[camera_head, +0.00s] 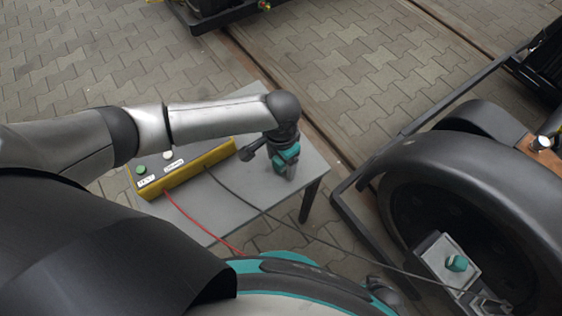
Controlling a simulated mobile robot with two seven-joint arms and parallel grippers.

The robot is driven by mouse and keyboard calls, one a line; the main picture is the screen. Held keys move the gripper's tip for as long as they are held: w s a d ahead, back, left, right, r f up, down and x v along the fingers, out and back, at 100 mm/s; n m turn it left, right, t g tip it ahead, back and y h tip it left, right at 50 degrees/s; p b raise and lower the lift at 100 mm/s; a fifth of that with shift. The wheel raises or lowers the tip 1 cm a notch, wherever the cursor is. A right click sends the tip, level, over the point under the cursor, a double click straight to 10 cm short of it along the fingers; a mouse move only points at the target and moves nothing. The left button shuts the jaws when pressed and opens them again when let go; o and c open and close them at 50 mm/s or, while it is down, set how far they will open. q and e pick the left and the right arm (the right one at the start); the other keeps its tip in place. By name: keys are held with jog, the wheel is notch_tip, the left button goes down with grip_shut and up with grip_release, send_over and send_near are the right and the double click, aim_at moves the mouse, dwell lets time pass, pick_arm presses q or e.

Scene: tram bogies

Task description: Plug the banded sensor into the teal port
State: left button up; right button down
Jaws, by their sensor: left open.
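My left gripper (290,174) hangs from the wrist with a teal ring, over the right part of the grey table (228,205). It is open, seen from above and small, and I cannot tell whether anything lies between its fingers. A teal fitting (457,263), which looks like the teal port, sits on a grey metal box at the lower right, beside the large dark wheel. My left gripper is far to the left of it. I cannot make out a banded sensor; my arm hides part of the table. My right gripper is not in view.
A yellow box (218,154) with buttons and labels stands on the table. A red cable (198,222) and a long dark cable (330,243) cross the table; the dark one runs towards the grey box. A dark frame (352,222) and the wheel (475,185) fill the right side.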

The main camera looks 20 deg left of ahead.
pick_arm(q)
jog(key=shift+c, duration=0.2)
grip_shut()
dwell(0.6)
